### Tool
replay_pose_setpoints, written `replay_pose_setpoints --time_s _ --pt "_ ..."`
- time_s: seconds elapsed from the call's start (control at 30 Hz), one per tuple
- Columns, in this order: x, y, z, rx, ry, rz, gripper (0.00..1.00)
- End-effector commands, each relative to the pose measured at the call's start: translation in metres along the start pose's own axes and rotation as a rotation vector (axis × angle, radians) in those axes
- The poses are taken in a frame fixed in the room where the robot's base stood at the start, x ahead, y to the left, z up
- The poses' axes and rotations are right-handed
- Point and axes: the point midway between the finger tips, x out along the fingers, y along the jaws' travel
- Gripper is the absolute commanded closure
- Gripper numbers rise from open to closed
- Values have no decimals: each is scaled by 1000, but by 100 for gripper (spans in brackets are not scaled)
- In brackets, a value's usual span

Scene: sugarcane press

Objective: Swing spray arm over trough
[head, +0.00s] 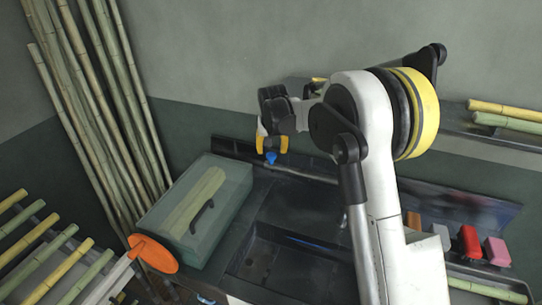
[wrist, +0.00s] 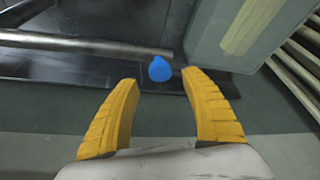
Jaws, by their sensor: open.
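My gripper (head: 271,147) is open, with its yellow fingers spread near the wall behind the sink. In the wrist view a blue rounded tip (wrist: 160,68) lies between and just beyond the open fingertips (wrist: 161,84). The blue tip also shows just below the fingers in the head view (head: 271,158). A grey metal tube (wrist: 85,43), likely the spray arm, comes in from the left and ends near the blue tip. I cannot tell whether they join. The dark sink basin (head: 262,262), likely the trough, is partly hidden by my arm.
A lidded green see-through box (head: 165,222) with a dark handle stands left of the sink. An orange disc (head: 152,253) is in front of it. Tall canes (head: 105,95) lean at the left. Red (head: 470,241) and pink (head: 497,251) blocks sit at the right.

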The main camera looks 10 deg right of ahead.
Motion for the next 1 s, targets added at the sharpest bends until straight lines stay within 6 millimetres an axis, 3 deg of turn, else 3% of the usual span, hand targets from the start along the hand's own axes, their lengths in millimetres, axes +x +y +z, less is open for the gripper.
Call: replay_pose_setpoints --time_s 0.1,0.23,0.63,0.8,1.0 --pt "23 0 0 0 0 0 46" --pt "38 0 0 0 0 0 46" --pt "44 0 0 0 0 0 47" --pt "44 0 0 0 0 0 99" --pt "44 0 0 0 0 0 100"
